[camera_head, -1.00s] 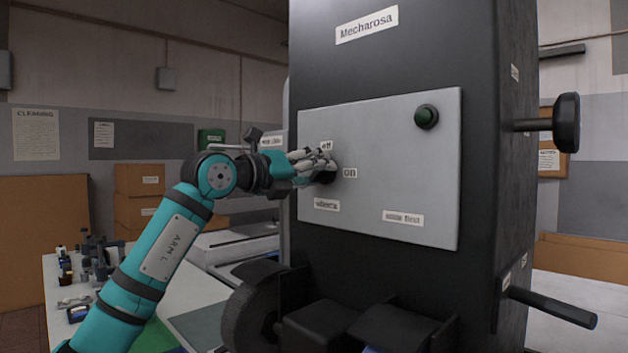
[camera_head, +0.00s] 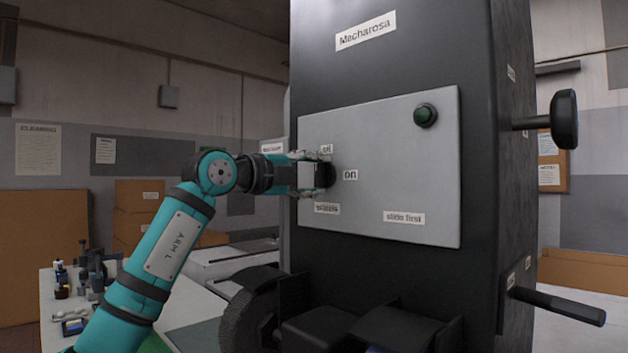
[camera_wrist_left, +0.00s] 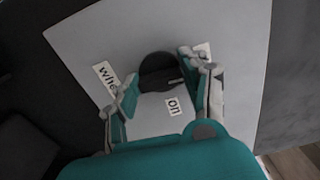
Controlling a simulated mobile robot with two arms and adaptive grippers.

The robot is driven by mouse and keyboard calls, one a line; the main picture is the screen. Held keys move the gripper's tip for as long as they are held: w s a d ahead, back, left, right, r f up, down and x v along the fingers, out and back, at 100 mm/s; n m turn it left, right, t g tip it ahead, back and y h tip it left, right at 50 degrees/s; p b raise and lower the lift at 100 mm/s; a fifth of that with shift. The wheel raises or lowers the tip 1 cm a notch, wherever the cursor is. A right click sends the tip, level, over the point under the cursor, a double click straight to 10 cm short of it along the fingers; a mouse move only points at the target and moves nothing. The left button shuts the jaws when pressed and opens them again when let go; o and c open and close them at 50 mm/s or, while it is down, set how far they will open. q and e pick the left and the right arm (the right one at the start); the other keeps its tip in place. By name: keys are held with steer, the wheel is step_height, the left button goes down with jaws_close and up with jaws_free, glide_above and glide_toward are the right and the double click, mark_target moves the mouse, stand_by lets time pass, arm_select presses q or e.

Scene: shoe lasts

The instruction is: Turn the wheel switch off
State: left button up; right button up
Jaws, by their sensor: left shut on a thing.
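The wheel switch (camera_head: 328,174) is a dark round knob on a grey panel (camera_head: 400,160) of the black machine. An "off" label (camera_head: 326,149) is above it and an "on" label (camera_head: 350,175) to its right. My left gripper (camera_head: 322,175) is at the knob, shut on it, with fingers above and below. In the left wrist view the dark knob (camera_wrist_left: 158,70) lies between the fingertips (camera_wrist_left: 158,84), with a small pale mark near its lower right edge. The fingers hide part of the knob in the head view. My right gripper is not in view.
A black-knobbed shaft (camera_head: 565,119) and a lever (camera_head: 555,303) stick out from the machine's right side. Dark machine parts (camera_head: 330,325) jut out below the panel. A cluttered table (camera_head: 190,300) stands at the left.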

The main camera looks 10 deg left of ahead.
arm_select(q)
steer(key=shift+n, duration=0.4)
steer(key=o, duration=1.2)
steer(key=shift+a, duration=0.1)
steer(key=shift+c, duration=0.2)
steer(key=v, duration=1.2)
